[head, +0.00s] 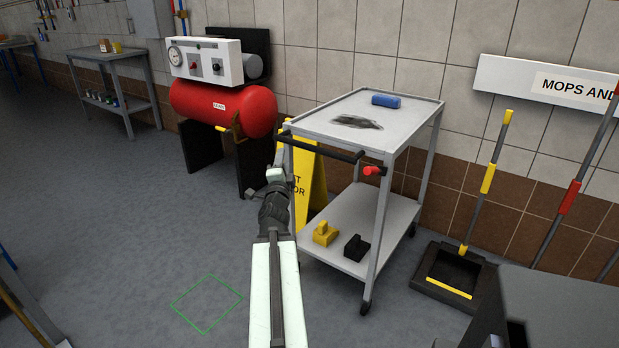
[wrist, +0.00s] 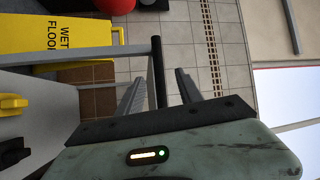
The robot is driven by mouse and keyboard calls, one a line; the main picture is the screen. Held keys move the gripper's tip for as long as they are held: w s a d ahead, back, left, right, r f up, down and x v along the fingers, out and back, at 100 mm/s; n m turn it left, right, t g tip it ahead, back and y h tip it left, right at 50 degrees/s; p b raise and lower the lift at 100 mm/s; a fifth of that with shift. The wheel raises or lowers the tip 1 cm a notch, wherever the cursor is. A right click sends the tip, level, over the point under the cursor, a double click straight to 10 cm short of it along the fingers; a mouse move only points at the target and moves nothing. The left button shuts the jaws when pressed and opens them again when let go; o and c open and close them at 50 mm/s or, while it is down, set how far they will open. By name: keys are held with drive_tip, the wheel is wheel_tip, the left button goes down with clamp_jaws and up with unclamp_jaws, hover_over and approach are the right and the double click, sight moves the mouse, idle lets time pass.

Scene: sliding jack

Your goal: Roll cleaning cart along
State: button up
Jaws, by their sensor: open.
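The cleaning cart (head: 396,116) is a grey two-shelf trolley on casters, standing right of centre in the head view. Its black push handle (head: 330,149) runs along the near end, with a red knob (head: 373,171) close to its right end. My gripper (head: 281,152) is at the handle's left end, where the fingers are small and partly hidden. In the wrist view my gripper (wrist: 160,78) is open, and the black handle (wrist: 157,65) shows between its two fingers. The fingers are apart and not closed on it.
A yellow wet-floor sign (head: 312,183) and red compressor (head: 222,108) stand behind and left of the cart. A dustpan (head: 452,275) and broom (head: 487,180) are at right. A green square outline (head: 208,302) marks clear floor at left.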

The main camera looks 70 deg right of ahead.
sight(312, 148)
drive_tip(key=s+d+m+g, duration=0.1)
drive_tip(key=s, duration=0.1)
drive_tip(key=s+m+g+h, duration=0.1)
drive_tip(key=s, duration=0.2)
drive_tip(key=s+d+m+g, duration=0.1)
drive_tip(key=s, duration=0.1)
drive_tip(key=shift+s+d+h, duration=0.25)
drive_tip(key=shift+d+h, duration=0.1)
drive_tip(key=shift+h, duration=0.05)
drive_tip(key=p+x, duration=0.1)
drive_tip(key=x, duration=0.6)
drive_tip(key=shift+d, duration=0.15)
clamp_jaws()
idle(0.3)
